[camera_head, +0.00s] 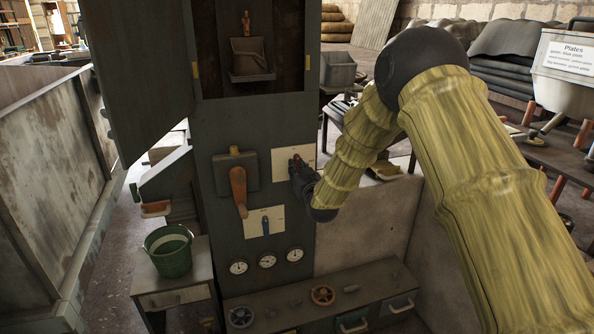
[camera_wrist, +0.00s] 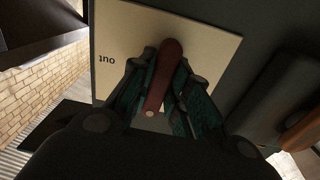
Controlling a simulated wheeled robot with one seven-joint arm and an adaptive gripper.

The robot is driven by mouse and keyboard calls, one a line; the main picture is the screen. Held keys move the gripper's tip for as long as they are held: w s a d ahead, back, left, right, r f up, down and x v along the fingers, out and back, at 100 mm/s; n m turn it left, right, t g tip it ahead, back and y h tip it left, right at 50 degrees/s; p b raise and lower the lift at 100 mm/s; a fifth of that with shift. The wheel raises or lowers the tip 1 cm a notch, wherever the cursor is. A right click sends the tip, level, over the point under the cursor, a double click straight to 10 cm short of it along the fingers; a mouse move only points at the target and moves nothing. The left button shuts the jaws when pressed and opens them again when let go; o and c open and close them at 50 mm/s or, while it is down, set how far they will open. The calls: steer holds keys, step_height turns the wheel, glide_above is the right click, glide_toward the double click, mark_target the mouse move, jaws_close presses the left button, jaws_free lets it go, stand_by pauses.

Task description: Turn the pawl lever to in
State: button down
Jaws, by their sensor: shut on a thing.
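The pawl lever (camera_wrist: 168,72) is a dark red handle on a cream plate (camera_wrist: 125,25) in the wrist view. Its rounded upper end lies on the plate, and its lower end slants down and a little left. The word "out" reads upside down on the plate, left of the lever; no "in" label shows. My gripper (camera_wrist: 160,100) is shut on the lever, with a green-padded finger on each side. In the head view my gripper (camera_head: 299,172) is at the cream plate (camera_head: 281,164) on the panel's right side and hides most of the lever.
An orange-handled crank (camera_head: 239,190) hangs left of my gripper. A blue lever (camera_head: 265,225) on another plate sits below, above several dials (camera_head: 267,261). A cabinet door (camera_head: 135,75) stands open at the upper left. A green bucket (camera_head: 170,252) is at the lower left.

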steer(key=shift+s+f, duration=0.1)
steer(key=shift+f, duration=0.1)
stand_by(0.3)
steer(key=c, duration=1.5)
jaws_free()
steer(key=shift+d, duration=0.1)
steer(key=shift+o, duration=0.7)
steer(key=shift+r, duration=0.1)
steer(key=v, duration=1.2)
